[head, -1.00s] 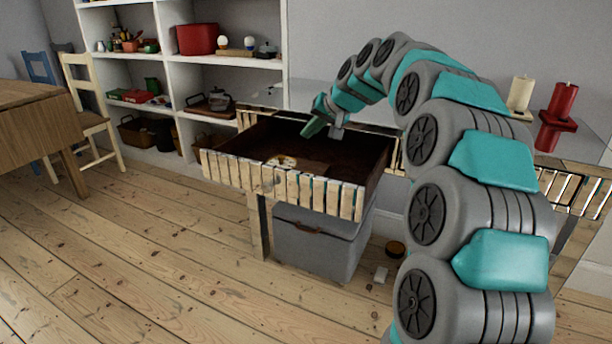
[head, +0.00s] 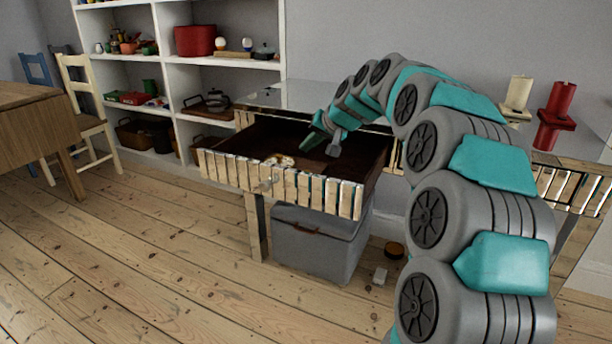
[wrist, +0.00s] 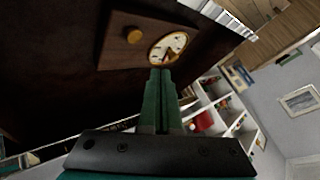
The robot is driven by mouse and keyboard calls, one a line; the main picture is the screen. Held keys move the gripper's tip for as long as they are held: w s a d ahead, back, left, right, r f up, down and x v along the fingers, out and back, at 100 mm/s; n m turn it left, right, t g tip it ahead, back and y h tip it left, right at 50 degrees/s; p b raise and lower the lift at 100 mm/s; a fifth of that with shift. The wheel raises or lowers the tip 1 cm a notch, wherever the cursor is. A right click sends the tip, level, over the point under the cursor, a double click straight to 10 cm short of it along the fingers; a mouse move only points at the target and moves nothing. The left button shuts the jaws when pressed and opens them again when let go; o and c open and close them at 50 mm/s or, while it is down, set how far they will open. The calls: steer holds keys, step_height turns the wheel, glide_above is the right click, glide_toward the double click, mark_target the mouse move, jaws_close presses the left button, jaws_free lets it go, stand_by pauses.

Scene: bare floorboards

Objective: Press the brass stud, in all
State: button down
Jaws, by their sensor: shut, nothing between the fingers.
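The brass stud (wrist: 134,35) is a small round knob on a brown wooden block (wrist: 112,50) in the wrist view. A pale round dial (wrist: 168,48) sits beside it on the same block. The block is inside the open, dark drawer (head: 325,192); the dial also shows in the head view (head: 280,161), behind the drawer front. I cannot make out the stud in the head view. My gripper (wrist: 160,72) is shut and empty, with its green fingertips close below the dial in the wrist picture and off to one side of the stud. It also shows over the drawer (head: 308,145).
The drawer's slatted front and side walls surround the block. A grey box (head: 318,243) stands on the floor beneath. White shelves (head: 175,65) stand at left; floor in front is clear.

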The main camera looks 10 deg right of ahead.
steer(key=shift+f+b, duration=0.85)
steer(key=shift+f, duration=1.25)
stand_by(0.3)
steer(key=shift+f, duration=0.4)
steer(key=shift+f+b, duration=0.45)
steer(key=shift+b, duration=0.1)
stand_by(0.5)
stand_by(0.3)
steer(key=shift+r+p, duration=0.4)
steer(key=shift+r, duration=0.55)
step_height(320, 180, up, 5)
steer(key=shift+f+p, duration=0.1)
steer(key=shift+p, duration=1)
